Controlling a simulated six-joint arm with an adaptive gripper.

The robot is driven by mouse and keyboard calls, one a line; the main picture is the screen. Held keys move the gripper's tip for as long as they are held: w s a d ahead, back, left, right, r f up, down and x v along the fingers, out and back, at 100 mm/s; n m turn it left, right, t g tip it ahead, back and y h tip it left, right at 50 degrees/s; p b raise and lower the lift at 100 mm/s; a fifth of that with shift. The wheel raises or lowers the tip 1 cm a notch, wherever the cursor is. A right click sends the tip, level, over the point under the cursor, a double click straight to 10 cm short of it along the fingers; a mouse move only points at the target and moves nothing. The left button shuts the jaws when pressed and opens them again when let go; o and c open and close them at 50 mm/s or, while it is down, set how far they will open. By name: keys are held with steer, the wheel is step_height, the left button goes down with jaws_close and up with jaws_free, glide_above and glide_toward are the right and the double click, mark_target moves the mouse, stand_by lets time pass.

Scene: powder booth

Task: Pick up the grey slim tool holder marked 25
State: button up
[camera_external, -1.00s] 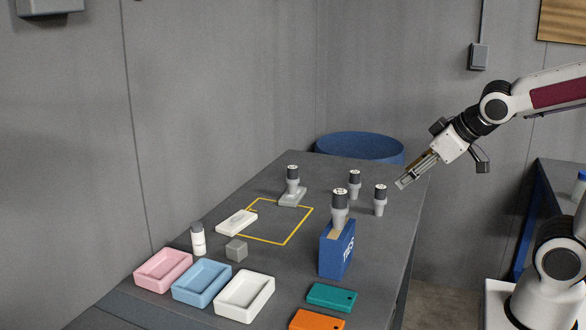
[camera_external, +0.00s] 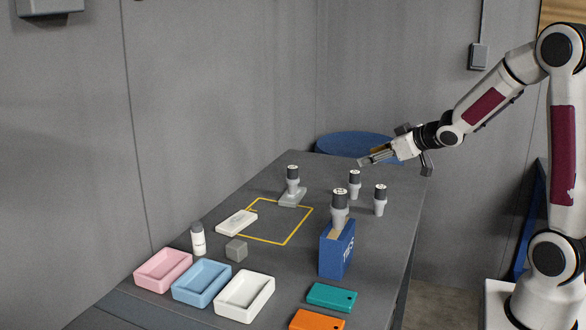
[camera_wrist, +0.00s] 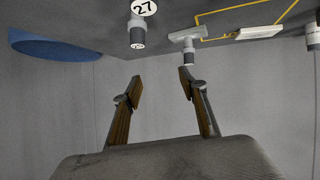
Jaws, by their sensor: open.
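Several grey tool holders with black-and-white tops stand on the bench: one on a grey base (camera_external: 292,188), two on the bare bench at the back (camera_external: 354,190) and right (camera_external: 380,207), and one on a blue box (camera_external: 339,217). Their markings are too small to read in the external view. In the wrist view one holder (camera_wrist: 138,32) shows 27; I cannot make out which is 25. My gripper (camera_external: 362,163) is open and empty, above the back of the bench near the back holder. Its two fingers (camera_wrist: 161,82) show apart in the wrist view.
The blue box (camera_external: 337,252) stands at the bench's right side. Pink (camera_external: 163,284), blue (camera_external: 202,297) and white (camera_external: 244,313) trays are at the front left.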

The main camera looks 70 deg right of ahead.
mark_target(359, 173)
steer(key=d+f+t+y, duration=0.1)
steer(key=d+f+t, duration=0.1)
steer(key=d+f, duration=0.4)
steer(key=shift+w+d, duration=0.3)
steer(key=shift+x, duration=1.35)
steer(key=shift+f, duration=0.1)
steer(key=shift+w+d+f, duration=0.15)
steer(key=shift+w+f, duration=0.45)
steer(key=shift+f, duration=0.05)
steer(key=shift+w+d+f, duration=0.2)
steer(key=shift+w+f, duration=0.4)
steer(key=shift+f, duration=0.1)
steer(key=shift+x, duration=0.85)
